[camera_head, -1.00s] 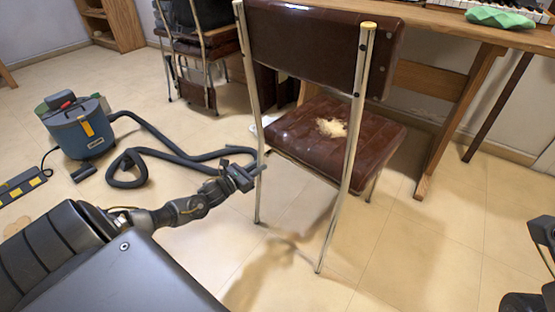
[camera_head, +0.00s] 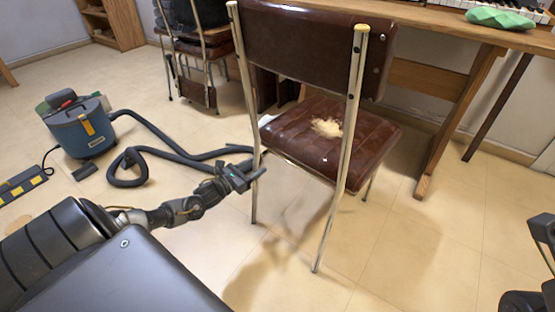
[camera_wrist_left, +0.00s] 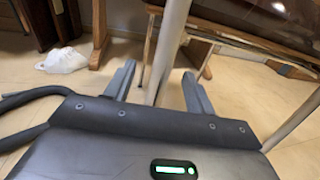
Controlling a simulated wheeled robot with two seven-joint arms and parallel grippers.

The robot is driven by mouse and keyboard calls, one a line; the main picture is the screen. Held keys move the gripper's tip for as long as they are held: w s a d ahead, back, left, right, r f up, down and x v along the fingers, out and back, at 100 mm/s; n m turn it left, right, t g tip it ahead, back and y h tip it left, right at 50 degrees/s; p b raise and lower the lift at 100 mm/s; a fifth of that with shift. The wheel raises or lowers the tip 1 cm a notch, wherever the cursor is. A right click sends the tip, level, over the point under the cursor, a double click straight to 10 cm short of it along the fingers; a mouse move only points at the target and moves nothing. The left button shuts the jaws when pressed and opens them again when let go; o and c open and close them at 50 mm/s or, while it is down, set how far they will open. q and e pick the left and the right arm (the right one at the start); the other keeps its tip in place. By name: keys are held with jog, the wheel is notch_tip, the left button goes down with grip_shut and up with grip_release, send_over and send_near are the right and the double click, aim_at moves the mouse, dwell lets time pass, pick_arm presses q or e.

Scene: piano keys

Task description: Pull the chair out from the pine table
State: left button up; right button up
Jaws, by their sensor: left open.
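The chair has a dark brown padded back (camera_head: 300,48), metal tube legs and a brown seat (camera_head: 330,138) with a torn patch showing pale stuffing. It stands in front of the pine table (camera_head: 430,78), its back facing me. My left gripper (camera_head: 255,172) is beside the chair's left back leg tube (camera_head: 249,120). In the left wrist view the open fingers (camera_wrist_left: 158,90) stand on either side of a metal tube (camera_wrist_left: 168,50), with gaps on both sides. Part of my right arm shows at the right edge; its fingertips cannot be made out.
A blue vacuum cleaner (camera_head: 80,128) with a dark hose (camera_head: 165,150) lies at left, the hose reaching near my left gripper. Another chair (camera_head: 190,45) stands behind. A green cloth (camera_head: 500,18) and keyboard are on the table. The tiled floor nearer me is mostly clear.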

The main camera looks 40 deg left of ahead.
pick_arm(q)
jog(key=shift+s+a+r+p, duration=0.15)
jog(key=shift+s+p, duration=0.25)
jog(key=shift+s, duration=0.2)
jog(key=s+a+p, duration=0.1)
jog(key=s+p, duration=0.3)
jog(key=s, duration=0.4)
jog(key=shift+s+a, duration=0.3)
jog(key=shift+s, duration=0.05)
